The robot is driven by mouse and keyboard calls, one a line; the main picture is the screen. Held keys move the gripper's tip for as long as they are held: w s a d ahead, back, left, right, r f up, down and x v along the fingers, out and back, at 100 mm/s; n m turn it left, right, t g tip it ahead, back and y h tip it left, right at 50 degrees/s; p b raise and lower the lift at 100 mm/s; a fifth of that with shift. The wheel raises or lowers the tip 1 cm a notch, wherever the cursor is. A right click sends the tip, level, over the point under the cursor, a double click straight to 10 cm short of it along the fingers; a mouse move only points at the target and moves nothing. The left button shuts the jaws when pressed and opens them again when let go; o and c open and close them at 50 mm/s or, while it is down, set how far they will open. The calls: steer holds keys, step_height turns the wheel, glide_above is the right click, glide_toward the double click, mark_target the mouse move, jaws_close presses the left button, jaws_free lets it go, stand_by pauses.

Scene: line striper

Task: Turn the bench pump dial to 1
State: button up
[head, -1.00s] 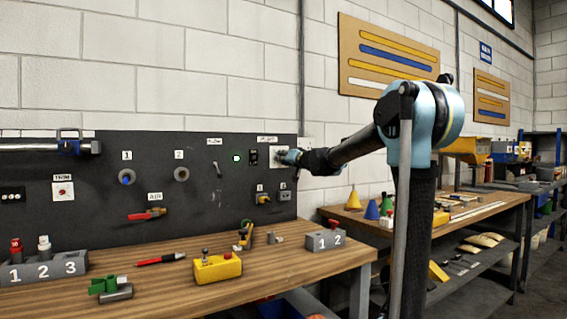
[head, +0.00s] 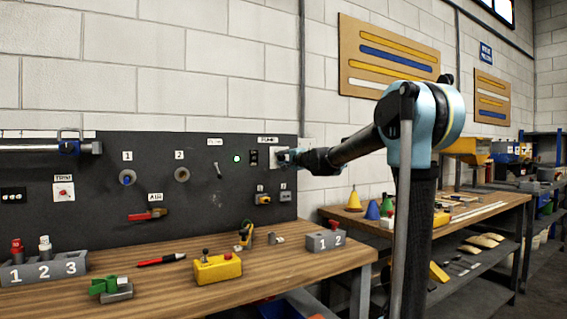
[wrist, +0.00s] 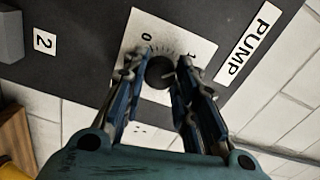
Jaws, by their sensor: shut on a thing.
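The pump dial (wrist: 160,72) is a dark round knob on a white plate (wrist: 185,38) with tick marks. The plate carries a printed 0 and a printed 1, and the PUMP label (wrist: 249,44) is beside it. My gripper (wrist: 155,75) is shut on the dial, one finger on each side of it. The fingers hide part of the knob and scale, and I cannot tell which mark it points to. In the head view my gripper (head: 284,158) is at the right end of the dark panel, covering the dial under the PUMP label (head: 268,140).
The dark panel (head: 100,215) also holds a lit green lamp (head: 237,159), a small lever (head: 217,170) and a red AIR valve handle (head: 145,215).

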steer(key=shift+f+m, duration=0.1)
steer(key=shift+m, duration=0.7)
steer(key=shift+s, duration=0.1)
steer(key=o, duration=1.1)
steer(key=shift+f, duration=0.1)
steer(key=shift+v, duration=5.9)
steer(key=shift+d, duration=0.15)
